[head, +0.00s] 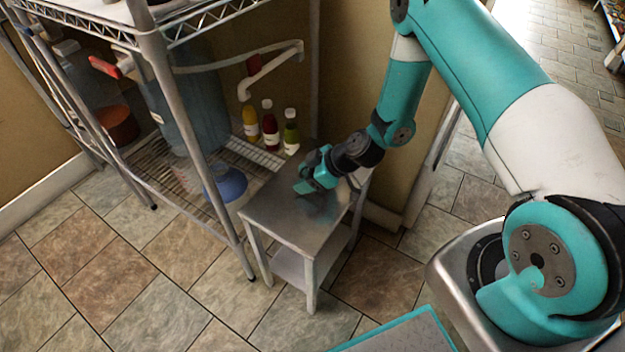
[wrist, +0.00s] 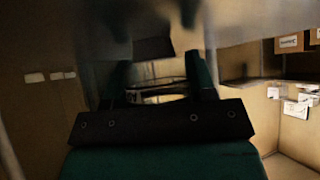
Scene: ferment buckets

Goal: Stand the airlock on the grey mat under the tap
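My gripper (head: 303,187) is low over the small metal-topped table (head: 283,221) in the head view. In the wrist view its two teal fingers (wrist: 160,84) stand apart. A pale, banded shape (wrist: 158,97) shows between them, too dark and blurred to name. I cannot tell whether the fingers touch it. I cannot make out the airlock for sure in either view. I cannot clearly pick out the grey mat.
A wire rack (head: 160,60) stands at the left, close to the table. The tiled floor in front is clear.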

